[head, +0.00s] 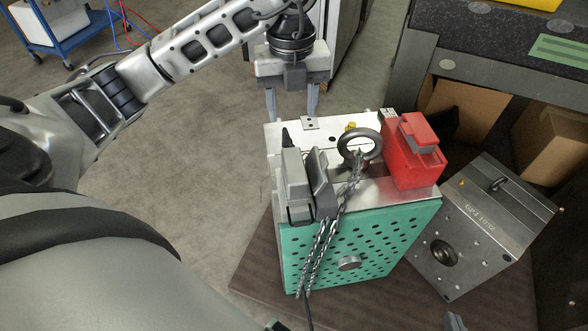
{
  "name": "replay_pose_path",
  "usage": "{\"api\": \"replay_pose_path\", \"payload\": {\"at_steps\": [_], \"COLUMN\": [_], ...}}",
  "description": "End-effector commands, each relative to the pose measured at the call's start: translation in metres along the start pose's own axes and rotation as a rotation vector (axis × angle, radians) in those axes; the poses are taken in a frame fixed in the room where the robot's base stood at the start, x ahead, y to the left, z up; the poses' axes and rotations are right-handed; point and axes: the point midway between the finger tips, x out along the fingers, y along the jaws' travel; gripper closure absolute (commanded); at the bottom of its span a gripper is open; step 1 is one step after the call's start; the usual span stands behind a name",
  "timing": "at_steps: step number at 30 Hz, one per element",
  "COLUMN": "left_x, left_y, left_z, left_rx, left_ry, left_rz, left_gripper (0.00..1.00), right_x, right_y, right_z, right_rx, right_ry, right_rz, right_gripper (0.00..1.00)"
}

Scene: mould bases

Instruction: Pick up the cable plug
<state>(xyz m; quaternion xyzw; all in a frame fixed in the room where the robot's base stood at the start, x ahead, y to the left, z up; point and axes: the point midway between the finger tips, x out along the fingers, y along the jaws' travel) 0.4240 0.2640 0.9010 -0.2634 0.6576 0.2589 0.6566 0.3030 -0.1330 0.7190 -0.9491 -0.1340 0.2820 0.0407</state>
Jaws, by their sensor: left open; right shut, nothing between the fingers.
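My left gripper (291,108) is open above the far edge of the upright mould base (365,235), its two fingers pointing down and apart, with nothing seen between them. Two grey connector parts stand at the left of the mould base's top: a block-shaped one (297,185), which looks like the cable plug, and a tilted flap-like one (321,183) beside it. I cannot tell whether they are joined. The gripper is beyond them, apart from both. A thin dark cable (307,312) hangs below the green face.
A lifting eye (360,146) with a chain (325,235) and a red block (412,150) stand on the mould base. A second grey mould base (480,227) lies to the right. A dark bench (490,75) with boxes beneath is behind.

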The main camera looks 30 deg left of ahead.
Motion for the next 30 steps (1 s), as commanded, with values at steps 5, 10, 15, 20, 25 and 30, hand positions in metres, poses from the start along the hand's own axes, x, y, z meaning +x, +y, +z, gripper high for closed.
{"api": "replay_pose_path", "payload": {"at_steps": [5,10,15,20,25,30], "left_x": [0.034,0.070,0.095,0.105,0.127,0.149], "left_y": [0.003,0.002,0.002,0.001,0.000,-0.002], "left_z": [0.001,0.000,0.001,0.000,-0.003,-0.004], "left_rx": [-0.008,-0.006,-0.005,-0.003,-0.004,-0.003], "left_ry": [-0.003,-0.001,-0.003,-0.003,0.000,-0.002], "left_rz": [0.013,0.011,0.008,0.007,0.009,0.007], "left_gripper": [0.49,0.49,0.49,0.49,0.49,0.49], "right_x": [0.002,0.003,0.003,0.003,0.002,0.003], "right_y": [0.001,0.001,0.001,0.001,0.001,0.001], "right_z": [0.003,0.003,0.002,0.000,-0.001,0.000], "right_rx": [-0.001,-0.003,-0.004,-0.005,-0.005,-0.005], "right_ry": [0.002,0.007,0.012,0.016,0.017,0.017], "right_rz": [0.001,0.001,0.001,0.001,0.000,0.000], "right_gripper": [1.00,1.00,1.00,1.00,1.00,1.00]}}
